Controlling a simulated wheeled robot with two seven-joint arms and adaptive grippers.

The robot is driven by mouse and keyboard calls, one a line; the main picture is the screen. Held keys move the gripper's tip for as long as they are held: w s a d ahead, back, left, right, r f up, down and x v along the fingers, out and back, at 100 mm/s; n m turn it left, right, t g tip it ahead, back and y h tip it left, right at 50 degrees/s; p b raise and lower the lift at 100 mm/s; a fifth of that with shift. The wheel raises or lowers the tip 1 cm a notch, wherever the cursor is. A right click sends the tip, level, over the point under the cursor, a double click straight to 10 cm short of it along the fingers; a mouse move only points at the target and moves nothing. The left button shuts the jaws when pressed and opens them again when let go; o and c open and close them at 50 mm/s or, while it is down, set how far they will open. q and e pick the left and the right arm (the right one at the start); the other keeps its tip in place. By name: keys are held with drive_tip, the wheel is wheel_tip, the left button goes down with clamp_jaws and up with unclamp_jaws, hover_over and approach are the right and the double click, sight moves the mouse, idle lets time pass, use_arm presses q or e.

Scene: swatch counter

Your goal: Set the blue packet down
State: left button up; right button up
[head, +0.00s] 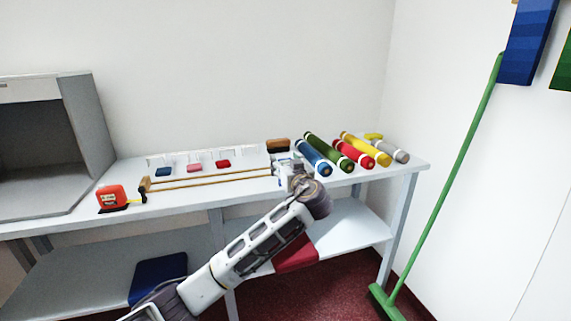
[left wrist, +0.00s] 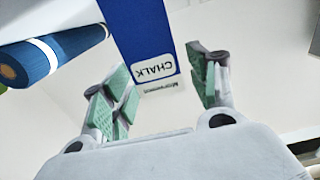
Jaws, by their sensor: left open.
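The blue packet (left wrist: 145,28) shows in the left wrist view as a flat blue piece with a white "CHALK" label, in the gap between my finger pads. My left gripper (left wrist: 165,78) is open, with green pads on either side of the packet's labelled end; I see space between pads and packet. In the head view my left gripper (head: 288,164) is low over the white counter (head: 240,190), just left of the blue roll (head: 313,158). There the gripper mostly hides the packet, and I cannot tell what it rests on. My right gripper is not in view.
Green, red, yellow and grey rolls lie right of the blue roll. Blue (head: 164,172), pink (head: 194,167) and red (head: 223,163) swatches lie at the back. A brown block (head: 278,145) is behind my gripper.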

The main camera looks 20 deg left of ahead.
use_arm(q)
drive_tip(key=shift+r, duration=0.1)
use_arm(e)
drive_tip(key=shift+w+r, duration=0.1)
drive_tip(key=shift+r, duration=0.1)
use_arm(q)
drive_tip(key=p+v, duration=0.2)
drive_tip(key=v, duration=1)
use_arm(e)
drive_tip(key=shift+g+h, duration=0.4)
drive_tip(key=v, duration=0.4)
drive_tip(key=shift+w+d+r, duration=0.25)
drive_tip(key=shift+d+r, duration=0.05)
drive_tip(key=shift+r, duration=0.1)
use_arm(q)
drive_tip(key=shift+o, duration=0.6)
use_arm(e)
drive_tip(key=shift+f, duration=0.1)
